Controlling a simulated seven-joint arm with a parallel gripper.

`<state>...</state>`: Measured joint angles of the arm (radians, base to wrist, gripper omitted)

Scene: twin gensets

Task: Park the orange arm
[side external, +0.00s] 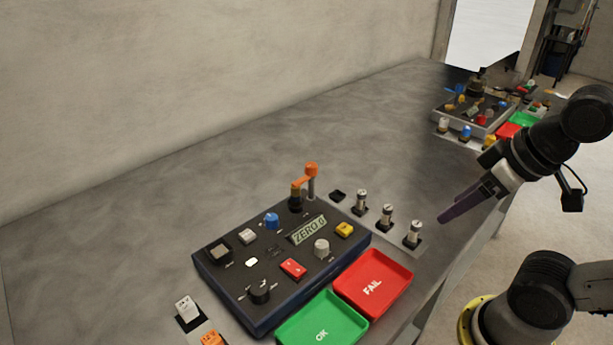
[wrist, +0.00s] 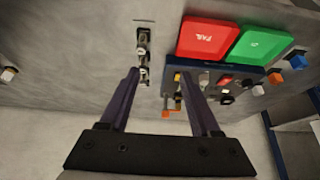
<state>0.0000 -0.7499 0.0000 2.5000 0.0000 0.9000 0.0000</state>
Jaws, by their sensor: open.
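The orange arm (side external: 303,181) is at the back corner of a dark blue control box (side external: 228,292). It runs from a dark upright pivot to an orange end at a silver post; whether it rests on the post I cannot tell. In the wrist view its orange end (wrist: 166,114) shows between my fingers, beyond them. My gripper (side external: 447,215) is open and empty, in the air to the right of the box, well apart from the arm. In the wrist view the two purple fingers of my gripper (wrist: 161,75) are spread.
The box carries buttons, knobs and a display (side external: 309,229). Several silver-topped pegs (side external: 387,216) stand right of it. A red FAIL tray (side external: 375,283) and green OK tray (side external: 322,322) lie in front. A second similar box (side external: 472,112) is far right. The table's left is clear.

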